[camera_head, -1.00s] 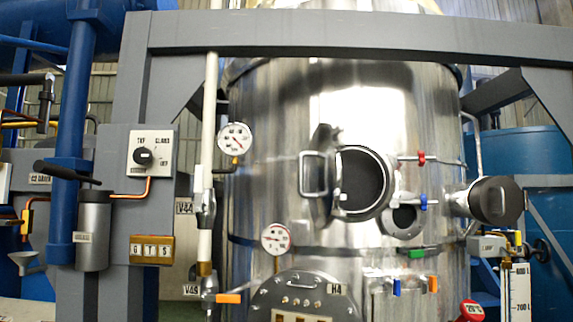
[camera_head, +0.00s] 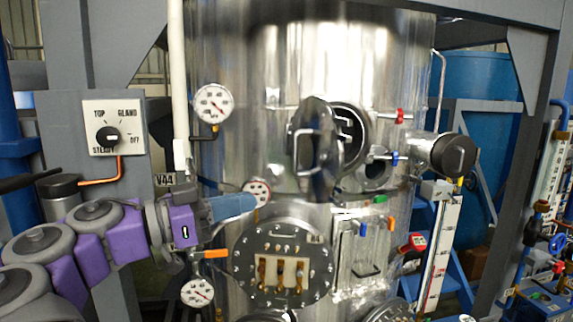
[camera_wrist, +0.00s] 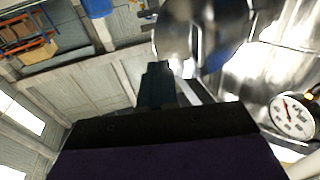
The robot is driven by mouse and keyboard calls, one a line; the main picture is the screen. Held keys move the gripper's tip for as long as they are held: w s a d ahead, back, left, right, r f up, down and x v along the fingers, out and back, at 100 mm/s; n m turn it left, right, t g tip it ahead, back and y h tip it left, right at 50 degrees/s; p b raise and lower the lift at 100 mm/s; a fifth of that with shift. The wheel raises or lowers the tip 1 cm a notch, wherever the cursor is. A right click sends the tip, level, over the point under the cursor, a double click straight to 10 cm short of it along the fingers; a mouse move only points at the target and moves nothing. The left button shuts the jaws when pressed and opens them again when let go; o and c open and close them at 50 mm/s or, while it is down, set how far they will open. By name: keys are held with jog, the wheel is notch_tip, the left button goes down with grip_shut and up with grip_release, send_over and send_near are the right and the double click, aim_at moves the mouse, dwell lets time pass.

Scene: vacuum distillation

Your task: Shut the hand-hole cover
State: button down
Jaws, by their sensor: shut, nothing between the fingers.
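The hand-hole cover (camera_head: 326,155) is a shiny metal disc with a bar handle (camera_head: 305,151), on the front of the steel vessel. It stands ajar, swung out to the left of the round opening (camera_head: 353,128), whose dark inside shows at its right. My gripper (camera_head: 252,203) is shut and empty, below and left of the cover and apart from it, in front of the vessel. In the wrist view my gripper (camera_wrist: 158,75) points up toward a blurred shiny round part (camera_wrist: 185,28), which looks like the cover.
A dial gauge (camera_head: 213,103) is above my gripper, and another (camera_head: 257,191) is close by its tip. An orange-handled valve (camera_head: 212,254) and a bolted round plate (camera_head: 283,264) are below. A smaller port (camera_head: 374,172) and a capped side nozzle (camera_head: 453,154) are to the right.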

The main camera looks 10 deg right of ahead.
aim_at(331, 179)
jog(key=b+x, duration=0.1)
jog(key=x, duration=0.3)
jog(key=b+x, duration=0.1)
jog(key=x, duration=0.4)
jog(key=b+x, duration=0.2)
jog(key=x, duration=0.2)
jog(key=shift+s+d+r, duration=0.15)
jog(key=shift+s+d, duration=0.1)
jog(key=shift+d, duration=0.2)
jog(key=shift+w+d, duration=0.1)
jog(key=shift+w+a+p, duration=0.2)
jog(key=shift+a+p, duration=0.1)
jog(key=shift+p, duration=0.1)
dwell(0.3)
